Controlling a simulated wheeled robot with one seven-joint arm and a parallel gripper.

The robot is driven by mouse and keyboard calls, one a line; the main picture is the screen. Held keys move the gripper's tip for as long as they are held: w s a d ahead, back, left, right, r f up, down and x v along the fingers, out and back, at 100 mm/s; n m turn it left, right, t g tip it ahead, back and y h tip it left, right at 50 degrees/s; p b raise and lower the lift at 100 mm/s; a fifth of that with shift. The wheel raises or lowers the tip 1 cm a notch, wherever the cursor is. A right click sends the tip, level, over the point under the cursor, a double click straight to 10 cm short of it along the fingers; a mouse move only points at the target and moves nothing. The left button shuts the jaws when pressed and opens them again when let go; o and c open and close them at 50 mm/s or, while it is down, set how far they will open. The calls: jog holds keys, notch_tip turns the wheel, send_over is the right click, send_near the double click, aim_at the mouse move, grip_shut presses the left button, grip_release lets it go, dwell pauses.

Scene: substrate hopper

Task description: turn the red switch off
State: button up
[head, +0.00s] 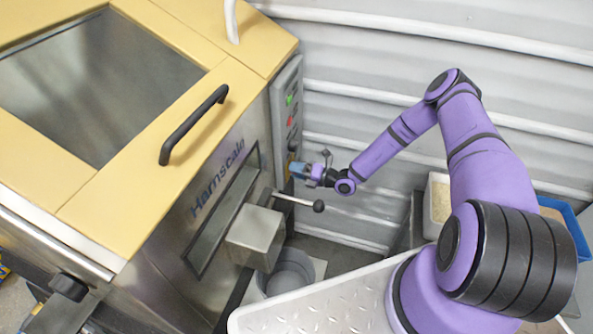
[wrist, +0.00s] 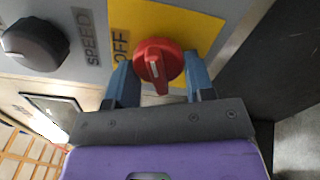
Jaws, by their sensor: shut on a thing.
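The red switch (wrist: 157,62) is a round rotary knob on a yellow plate (wrist: 180,22) in the wrist view. Its raised grip bar has a pale mark toward the bottom of the picture. The word OFF (wrist: 122,46) is printed to the left of the knob. My gripper (wrist: 160,76) has one blue-grey finger on each side of the knob and is shut on it. In the head view my gripper (head: 301,170) is against the lower part of the control panel (head: 285,100) and hides the switch.
A black SPEED knob (wrist: 35,44) is left of the switch. A metal lever with a black ball (head: 318,206) sticks out just below my gripper. The steel hopper with yellow lid (head: 225,95) stands left. A corrugated wall (head: 390,60) is behind.

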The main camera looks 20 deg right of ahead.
jog(key=n, duration=0.6)
jog(key=shift+w+d+f, duration=0.1)
jog(key=shift+f, duration=0.15)
jog(key=n, duration=0.7)
jog(key=shift+w+d, duration=0.15)
jog(key=shift+n, duration=0.3)
jog(key=o, duration=0.9)
jog(key=shift+c, duration=0.2)
jog(key=v, duration=1)
jog(key=shift+s+d, duration=0.2)
jog(key=shift+d, duration=0.15)
